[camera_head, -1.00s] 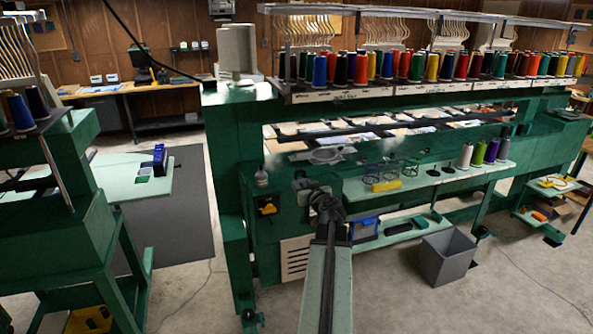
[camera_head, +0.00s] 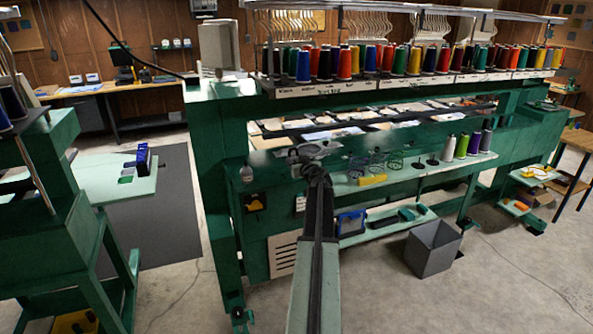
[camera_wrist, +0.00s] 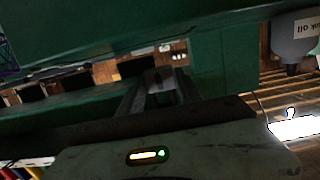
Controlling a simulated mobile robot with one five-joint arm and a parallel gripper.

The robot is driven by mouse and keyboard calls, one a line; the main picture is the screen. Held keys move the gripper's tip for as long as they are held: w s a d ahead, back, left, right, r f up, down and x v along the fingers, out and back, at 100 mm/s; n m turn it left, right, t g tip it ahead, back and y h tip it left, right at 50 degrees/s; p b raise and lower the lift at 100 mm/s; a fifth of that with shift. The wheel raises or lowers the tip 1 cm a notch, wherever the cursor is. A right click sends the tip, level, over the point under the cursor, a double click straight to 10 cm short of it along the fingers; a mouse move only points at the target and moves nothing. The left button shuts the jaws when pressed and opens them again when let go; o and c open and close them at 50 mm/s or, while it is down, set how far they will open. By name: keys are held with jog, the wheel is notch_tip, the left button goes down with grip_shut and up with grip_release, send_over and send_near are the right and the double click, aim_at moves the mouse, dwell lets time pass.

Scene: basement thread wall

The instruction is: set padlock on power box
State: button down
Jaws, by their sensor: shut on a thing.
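My gripper (camera_head: 313,168) is at the far end of my outstretched arm, in front of the green machine's lower beam. In the wrist view the fingers (camera_wrist: 160,88) are shut on a small dark grey thing (camera_wrist: 158,80), probably the padlock. Its shape is too dark to make out, and it is hidden behind my arm in the head view.
A white label (camera_head: 300,204) is on the machine front beside my arm. A shelf with thread cones (camera_head: 461,146) and a yellow block (camera_head: 372,180) lies to the right. A grey bin (camera_head: 434,248) stands on the floor. Open floor lies at front right.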

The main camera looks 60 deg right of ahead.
jog(key=shift+w+d, duration=0.15)
jog(key=shift+d, duration=0.1)
notch_tip(320, 180, down, 4)
jog(key=b, duration=0.4)
jog(key=shift+d, duration=0.1)
jog(key=shift+r, duration=0.25)
jog(key=shift+f, duration=0.2)
jog(key=c, duration=0.8)
grip_release()
jog(key=shift+r, duration=0.1)
jog(key=shift+r+p, duration=0.2)
jog(key=shift+p, duration=0.15)
jog(key=p+v, duration=0.2)
jog(key=v, duration=1)
jog(key=shift+w, duration=0.1)
